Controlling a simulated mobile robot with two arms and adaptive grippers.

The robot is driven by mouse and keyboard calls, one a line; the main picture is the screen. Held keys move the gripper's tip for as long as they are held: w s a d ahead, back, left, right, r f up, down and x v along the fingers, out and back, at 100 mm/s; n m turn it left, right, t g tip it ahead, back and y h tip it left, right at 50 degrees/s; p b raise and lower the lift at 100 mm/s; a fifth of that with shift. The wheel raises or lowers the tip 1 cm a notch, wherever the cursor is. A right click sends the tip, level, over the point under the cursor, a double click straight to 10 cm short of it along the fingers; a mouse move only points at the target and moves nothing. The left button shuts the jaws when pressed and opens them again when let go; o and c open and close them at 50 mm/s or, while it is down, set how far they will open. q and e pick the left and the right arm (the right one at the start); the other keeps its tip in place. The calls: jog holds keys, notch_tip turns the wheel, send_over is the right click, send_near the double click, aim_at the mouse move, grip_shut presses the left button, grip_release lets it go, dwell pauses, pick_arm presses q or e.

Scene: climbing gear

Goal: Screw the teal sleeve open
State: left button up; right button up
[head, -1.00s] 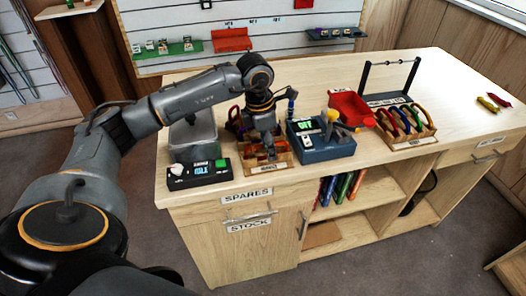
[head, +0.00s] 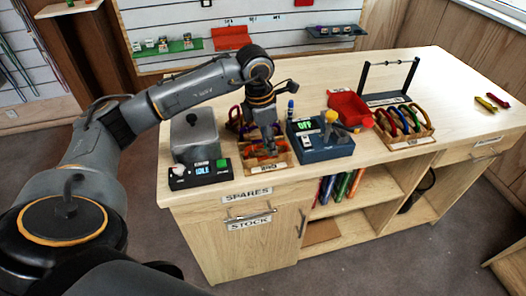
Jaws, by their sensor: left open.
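My left gripper (head: 270,148) reaches down over the wooden tray (head: 276,170) on the workbench. Its jaws are open, at the orange and red carabiners (head: 258,152) lying in the tray. The fingers and wrist cover part of the tray. I cannot make out a teal sleeve; it is too small or hidden. Purple and dark carabiners (head: 234,122) show behind the tray, left of the wrist. My right gripper is not in view.
A grey box (head: 195,137) with a control panel (head: 200,174) stands left of the tray. A blue device (head: 322,148) stands close on the right. Farther right are a red bin (head: 350,108) and a rack of coloured carabiners (head: 404,120). The bench's right side is mostly clear.

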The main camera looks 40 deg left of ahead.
pick_arm(q)
jog(key=shift+s+d, duration=0.3)
jog(key=shift+d, duration=0.05)
jog(key=shift+f, duration=0.15)
jog(key=shift+f+b, duration=1.25)
jog(key=shift+f, duration=0.05)
jog(key=shift+w+a, duration=0.5)
jog(key=shift+a, duration=0.05)
jog(key=shift+r, duration=0.15)
jog(key=shift+s+r+p, duration=0.1)
jog(key=shift+r+p, duration=0.65)
jog(key=shift+r, duration=0.55)
